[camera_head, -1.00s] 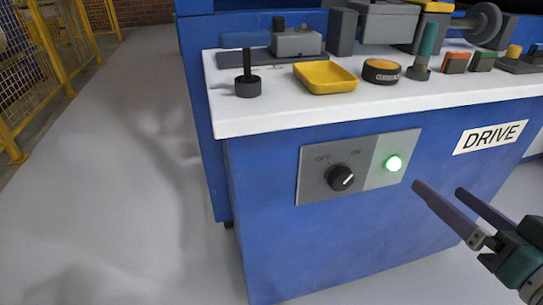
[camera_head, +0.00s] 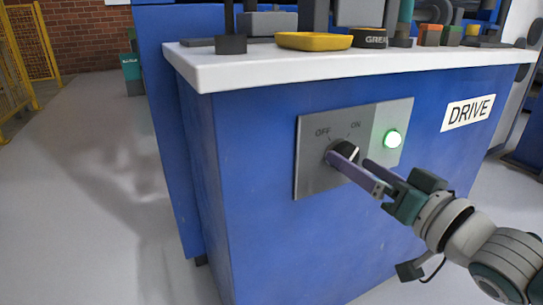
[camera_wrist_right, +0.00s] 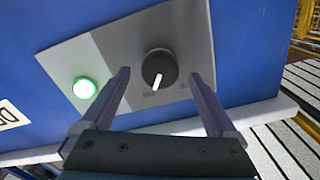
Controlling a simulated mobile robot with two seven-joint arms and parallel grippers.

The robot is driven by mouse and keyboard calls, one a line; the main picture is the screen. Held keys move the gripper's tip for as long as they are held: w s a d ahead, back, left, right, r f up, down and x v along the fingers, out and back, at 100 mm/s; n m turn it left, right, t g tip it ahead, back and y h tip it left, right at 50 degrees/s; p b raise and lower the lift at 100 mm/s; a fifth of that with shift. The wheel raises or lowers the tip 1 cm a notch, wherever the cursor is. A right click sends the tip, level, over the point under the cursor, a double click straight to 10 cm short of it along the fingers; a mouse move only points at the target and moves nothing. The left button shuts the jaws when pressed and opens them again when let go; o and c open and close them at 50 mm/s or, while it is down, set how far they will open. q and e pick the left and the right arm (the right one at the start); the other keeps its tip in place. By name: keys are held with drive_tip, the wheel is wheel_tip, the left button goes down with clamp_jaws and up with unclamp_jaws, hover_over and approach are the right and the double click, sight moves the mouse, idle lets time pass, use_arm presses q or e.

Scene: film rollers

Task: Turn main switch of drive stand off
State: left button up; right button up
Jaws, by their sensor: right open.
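The main switch is a round black knob (camera_head: 350,147) with a white pointer on a grey plate (camera_head: 310,175), on the blue front of the drive stand (camera_head: 270,230). In the right wrist view the knob (camera_wrist_right: 161,66) shows fully, its pointer toward the ON mark. A green lamp (camera_head: 392,139) beside it is lit. My right gripper (camera_head: 352,160) is open at the knob, one finger partly covering it. In the wrist view the fingers (camera_wrist_right: 160,74) lie on either side of the knob with gaps; I cannot tell whether they reach around it. My left gripper is not in view.
A white top (camera_head: 250,70) overhangs the panel and carries a yellow tray (camera_head: 313,41) and a grease tin (camera_head: 370,38). A DRIVE label (camera_head: 468,112) is on the right. Yellow fencing (camera_head: 35,45) stands far left, with clear floor (camera_head: 90,200) before it.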

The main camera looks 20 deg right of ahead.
drive_tip(key=shift+w, duration=0.6)
drive_tip(key=c, duration=1.4)
